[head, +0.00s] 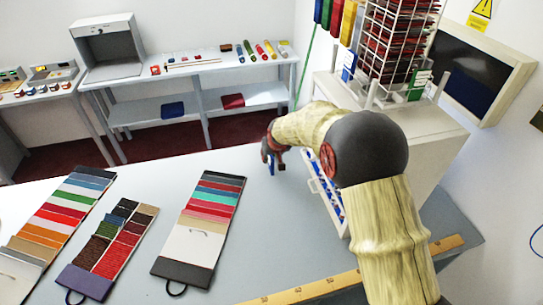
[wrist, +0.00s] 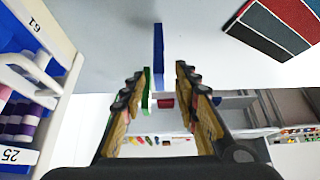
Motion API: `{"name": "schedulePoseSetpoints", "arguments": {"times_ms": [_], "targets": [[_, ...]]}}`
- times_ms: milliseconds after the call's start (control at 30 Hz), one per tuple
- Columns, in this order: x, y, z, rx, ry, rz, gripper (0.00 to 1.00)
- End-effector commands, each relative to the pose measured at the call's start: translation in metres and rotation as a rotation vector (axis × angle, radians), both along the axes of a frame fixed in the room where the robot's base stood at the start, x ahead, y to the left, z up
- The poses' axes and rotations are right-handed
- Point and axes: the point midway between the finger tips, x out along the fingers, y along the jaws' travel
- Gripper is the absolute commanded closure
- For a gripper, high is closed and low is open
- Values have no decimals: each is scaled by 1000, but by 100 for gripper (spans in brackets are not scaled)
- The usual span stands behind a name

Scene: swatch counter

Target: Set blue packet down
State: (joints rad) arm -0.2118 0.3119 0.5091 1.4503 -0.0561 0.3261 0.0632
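The blue packet (wrist: 158,55) shows as a thin, narrow blue strip, seen edge-on in the wrist view. It lies at and just beyond the fingertips, over the grey counter. In the head view a small bit of blue (head: 271,168) shows under my gripper (head: 270,152), above the counter's back part. My gripper, also in the wrist view (wrist: 162,85), has its two fingers apart, with a gap visible on each side of the packet. Whether the packet's far edge touches the counter I cannot tell.
Swatch boards (head: 205,215) lie on the counter to the left. A wooden ruler (head: 320,285) lies along the front. Counter between boards and drawer is clear.

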Motion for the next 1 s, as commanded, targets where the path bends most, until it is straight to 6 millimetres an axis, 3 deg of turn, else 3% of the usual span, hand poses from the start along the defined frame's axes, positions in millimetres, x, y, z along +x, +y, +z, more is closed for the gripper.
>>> {"name": "schedulePoseSetpoints", "arguments": {"times_ms": [600,1000], "targets": [[-52,-9,91,0,-2,0,70],[-63,-12,107,1,-1,-1,70]]}}
